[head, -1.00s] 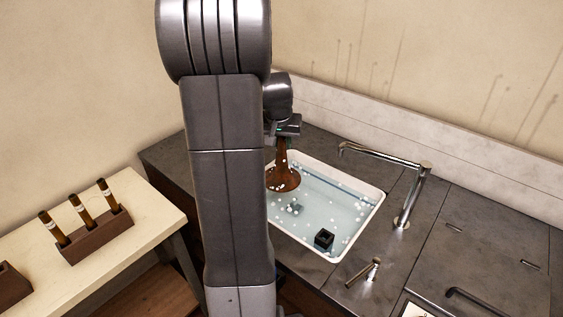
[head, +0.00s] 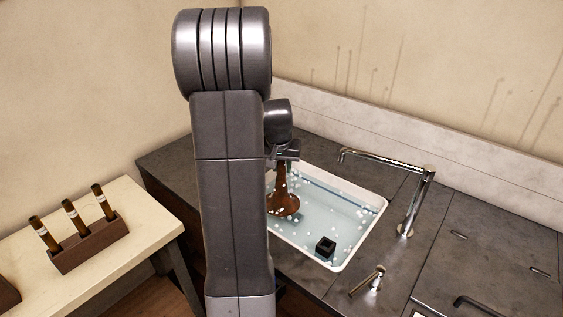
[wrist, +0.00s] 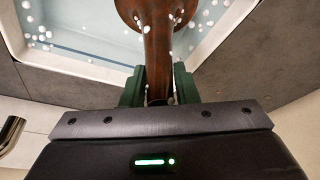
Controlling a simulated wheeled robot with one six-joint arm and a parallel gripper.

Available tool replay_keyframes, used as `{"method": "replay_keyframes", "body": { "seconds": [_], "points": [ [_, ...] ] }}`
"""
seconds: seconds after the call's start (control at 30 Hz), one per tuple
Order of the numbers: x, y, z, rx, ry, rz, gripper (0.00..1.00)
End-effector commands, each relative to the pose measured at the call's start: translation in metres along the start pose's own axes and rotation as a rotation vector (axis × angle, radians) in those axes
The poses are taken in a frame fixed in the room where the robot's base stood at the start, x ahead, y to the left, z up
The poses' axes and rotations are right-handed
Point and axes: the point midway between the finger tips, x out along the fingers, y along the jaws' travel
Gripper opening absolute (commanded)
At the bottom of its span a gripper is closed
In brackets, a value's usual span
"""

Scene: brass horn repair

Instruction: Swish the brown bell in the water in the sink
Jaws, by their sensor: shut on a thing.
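The brown bell (head: 284,203) hangs in the water at the left end of the white sink (head: 341,266), its wide end down at the water among white bubbles. My gripper (head: 284,158) is above it and shut on its narrow stem. In the wrist view the bell (wrist: 158,50) stands between the green fingers of my gripper (wrist: 158,88), with white foam specks on it. The water (head: 335,220) is pale blue with scattered bubbles. How deep the rim sits is hard to tell. My arm hides the sink's near left part.
A small black open box (head: 325,246) sits in the sink near its front corner. A tall faucet (head: 418,200) reaches over the back right edge, and a short tap (head: 370,281) stands at the front right. A wooden rack (head: 92,246) with brown sticks is on the left table.

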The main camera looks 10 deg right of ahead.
Motion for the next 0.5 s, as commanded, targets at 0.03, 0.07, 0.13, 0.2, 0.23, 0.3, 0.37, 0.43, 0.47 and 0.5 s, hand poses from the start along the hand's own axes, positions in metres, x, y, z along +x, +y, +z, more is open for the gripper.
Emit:
{"method": "replay_keyframes", "body": {
  "seconds": [0.03,0.07,0.13,0.2,0.23,0.3,0.37,0.43,0.47,0.5],
  "points": [
    [0.008,0.0,0.002,0.0,-0.005,0.0,0.0],
    [0.011,0.0,0.003,0.0,-0.008,0.0,0.0],
    [0.017,0.0,0.005,0.001,-0.015,0.0,0.0],
    [0.024,0.0,0.007,0.001,-0.021,0.0,0.0],
    [0.027,0.0,0.007,0.001,-0.024,0.0,0.0],
    [0.034,0.0,0.009,0.001,-0.031,0.0,0.0],
    [0.04,0.0,0.011,0.001,-0.037,0.0,0.0],
    [0.046,0.0,0.013,0.002,-0.043,0.0,0.0],
    [0.049,0.0,0.014,0.002,-0.046,0.0,0.0],
    [0.053,0.0,0.015,0.002,-0.049,0.0,0.0]
  ]
}}
